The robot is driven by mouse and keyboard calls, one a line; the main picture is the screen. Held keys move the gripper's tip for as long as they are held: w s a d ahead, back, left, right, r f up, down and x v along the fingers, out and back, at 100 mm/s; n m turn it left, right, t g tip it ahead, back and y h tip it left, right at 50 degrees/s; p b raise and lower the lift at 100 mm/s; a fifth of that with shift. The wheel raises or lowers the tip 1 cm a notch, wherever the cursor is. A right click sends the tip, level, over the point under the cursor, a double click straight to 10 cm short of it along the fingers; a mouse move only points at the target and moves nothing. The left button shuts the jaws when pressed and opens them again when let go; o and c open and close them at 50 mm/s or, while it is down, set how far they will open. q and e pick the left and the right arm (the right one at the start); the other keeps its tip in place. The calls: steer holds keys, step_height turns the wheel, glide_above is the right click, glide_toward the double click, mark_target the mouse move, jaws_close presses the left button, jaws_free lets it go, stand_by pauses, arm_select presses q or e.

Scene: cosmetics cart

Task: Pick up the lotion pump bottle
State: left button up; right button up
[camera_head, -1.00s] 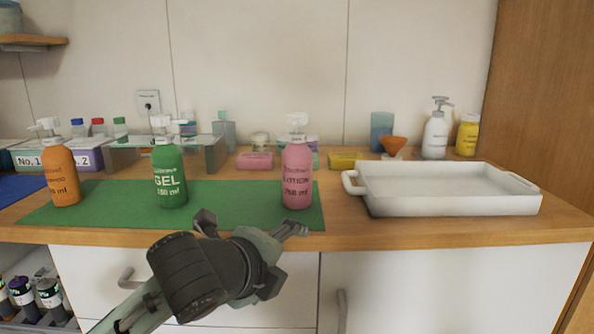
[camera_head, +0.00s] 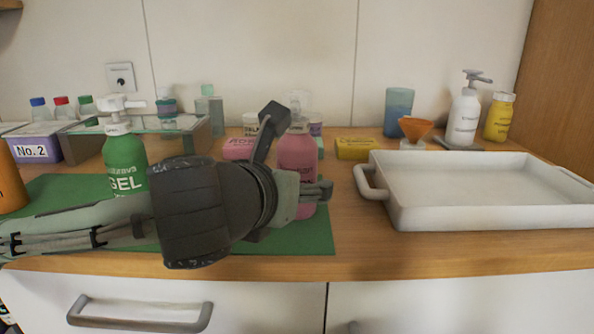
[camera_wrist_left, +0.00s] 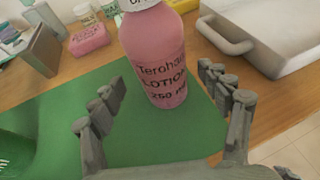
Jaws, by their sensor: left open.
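The pink lotion pump bottle (camera_head: 297,160) stands upright on the green mat (camera_head: 318,238), near its right end. Its label reads LOTION in the left wrist view (camera_wrist_left: 157,62). My left gripper (camera_head: 300,160) is open, and its hand partly covers the bottle in the head view. In the wrist view the two fingers (camera_wrist_left: 168,100) point toward the bottle, one on either side of its lower body, with gaps showing. The bottle's top is cut off there. My right gripper is not in view.
A green gel pump bottle (camera_head: 124,160) stands left, beside my arm, with an orange bottle (camera_head: 10,188) at the edge. A white tray (camera_head: 480,218) is on the right. Pink (camera_head: 238,148) and yellow (camera_head: 357,149) boxes lie behind. Bare counter lies between mat and tray.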

mark_target(298, 155)
arm_select(q)
steer(key=x, duration=0.4)
steer(key=shift+d+f, duration=0.1)
steer(key=c, duration=1.5)
step_height(298, 155, up, 5)
steer(key=shift+f, duration=0.1)
steer(key=s+a+r, duration=0.6)
steer(key=a, duration=0.4)
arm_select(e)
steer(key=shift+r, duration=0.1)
arm_select(q)
steer(key=shift+r, duration=0.15)
